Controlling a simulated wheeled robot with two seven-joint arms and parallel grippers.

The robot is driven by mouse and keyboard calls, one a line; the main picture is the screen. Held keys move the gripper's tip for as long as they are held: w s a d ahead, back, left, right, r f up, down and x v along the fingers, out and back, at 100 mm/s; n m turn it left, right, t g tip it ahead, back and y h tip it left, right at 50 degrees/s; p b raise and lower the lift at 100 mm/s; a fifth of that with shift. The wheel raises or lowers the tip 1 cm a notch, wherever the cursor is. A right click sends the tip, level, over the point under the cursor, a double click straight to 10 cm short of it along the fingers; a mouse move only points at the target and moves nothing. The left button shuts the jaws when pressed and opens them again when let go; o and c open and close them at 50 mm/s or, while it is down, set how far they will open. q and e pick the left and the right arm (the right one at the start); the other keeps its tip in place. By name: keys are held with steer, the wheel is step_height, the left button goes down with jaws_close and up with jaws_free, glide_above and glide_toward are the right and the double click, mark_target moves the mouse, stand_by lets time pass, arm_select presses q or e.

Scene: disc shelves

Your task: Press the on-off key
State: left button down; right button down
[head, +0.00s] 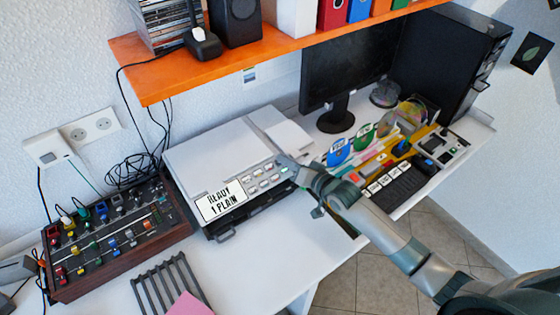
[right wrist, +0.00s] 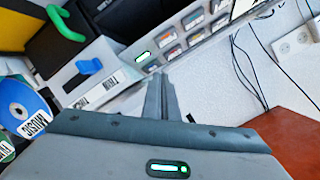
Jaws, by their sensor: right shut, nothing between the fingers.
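A light grey machine (head: 215,150) stands on the white desk, with a sign reading "READY 1 PLAIN" (head: 222,201) on its front. Its key panel (head: 266,177) has several small keys right of the sign. One key at the panel's right end glows green (head: 284,170); in the right wrist view a green-lit key (right wrist: 143,57) shows just past my fingertips. My right gripper (head: 284,158) is shut and empty, at the panel's right end, and its closed fingers (right wrist: 159,80) point at the panel. I cannot tell if they touch it. My left gripper is not in view.
A mixer with coloured knobs (head: 115,240) stands left of the machine. An orange shelf (head: 215,74) hangs above. Discs (head: 339,152), a monitor (head: 350,65) and a black computer case (head: 450,60) stand at the right. The desk in front of the machine is partly clear.

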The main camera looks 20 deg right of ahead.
steer(key=shift+w+f+b, duration=0.2)
steer(key=shift+f+b, duration=0.1)
steer(key=shift+f, duration=0.1)
stand_by(0.8)
steer(key=shift+s+d+r+p, duration=0.1)
steer(key=shift+s+r+p, duration=0.35)
steer(key=shift+r+p, duration=0.5)
steer(key=shift+f, duration=0.1)
steer(key=r+p, duration=0.2)
steer(key=shift+s+d+p, duration=0.15)
steer(key=shift+s+p, duration=0.25)
steer(key=r+p, duration=0.1)
steer(key=s+r+p, duration=0.2)
steer(key=p, duration=0.1)
steer(key=shift+d+r, duration=0.1)
steer(key=shift+d, duration=0.25)
